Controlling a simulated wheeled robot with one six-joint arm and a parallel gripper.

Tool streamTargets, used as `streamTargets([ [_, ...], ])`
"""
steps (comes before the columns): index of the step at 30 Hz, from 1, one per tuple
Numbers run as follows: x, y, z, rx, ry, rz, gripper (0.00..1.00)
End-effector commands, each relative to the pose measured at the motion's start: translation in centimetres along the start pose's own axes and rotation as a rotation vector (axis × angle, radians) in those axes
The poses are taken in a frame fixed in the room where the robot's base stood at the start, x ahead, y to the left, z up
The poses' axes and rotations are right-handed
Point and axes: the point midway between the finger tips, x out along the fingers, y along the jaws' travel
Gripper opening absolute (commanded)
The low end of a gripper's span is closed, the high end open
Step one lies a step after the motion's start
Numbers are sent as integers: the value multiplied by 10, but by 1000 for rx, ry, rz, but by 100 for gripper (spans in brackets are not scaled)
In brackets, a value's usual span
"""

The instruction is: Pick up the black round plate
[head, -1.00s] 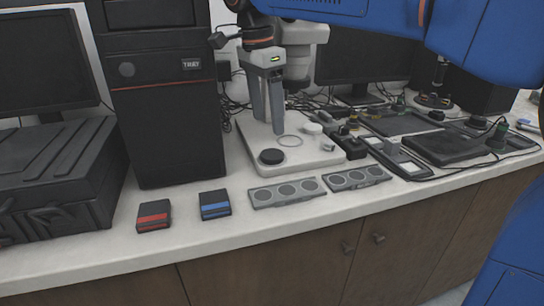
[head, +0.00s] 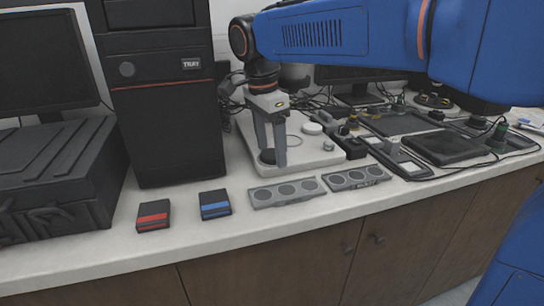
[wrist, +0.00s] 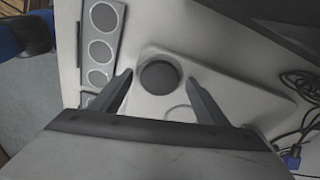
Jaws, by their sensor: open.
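The black round plate (wrist: 160,77) lies on the white base of the press (wrist: 225,87). In the wrist view it sits just beyond and between my open fingertips. In the head view the plate (head: 266,157) is partly hidden behind a finger. My gripper (head: 272,160) is open and points down over the plate, with a finger on either side in the picture. My gripper also shows in the wrist view (wrist: 157,82), its jaws empty. I cannot tell the exact height of the fingertips above the base.
Two grey trays with round recesses (head: 287,193) (head: 356,178) lie in front of the base. A blue box (head: 214,205) and a red box (head: 153,216) stand to the left. A black computer tower (head: 165,120) rises left of the base. Cables and devices crowd the right.

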Motion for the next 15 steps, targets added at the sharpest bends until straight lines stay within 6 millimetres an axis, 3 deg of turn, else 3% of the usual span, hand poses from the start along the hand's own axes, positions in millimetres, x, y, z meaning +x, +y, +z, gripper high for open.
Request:
streamTargets([
  [2, 0, 0, 0, 0, 0, 0, 68],
  [3, 0, 0, 0, 0, 0, 0, 64],
  [8, 0, 0, 0, 0, 0, 0, 25],
  [15, -1, 0, 0, 0, 0, 0, 24],
])
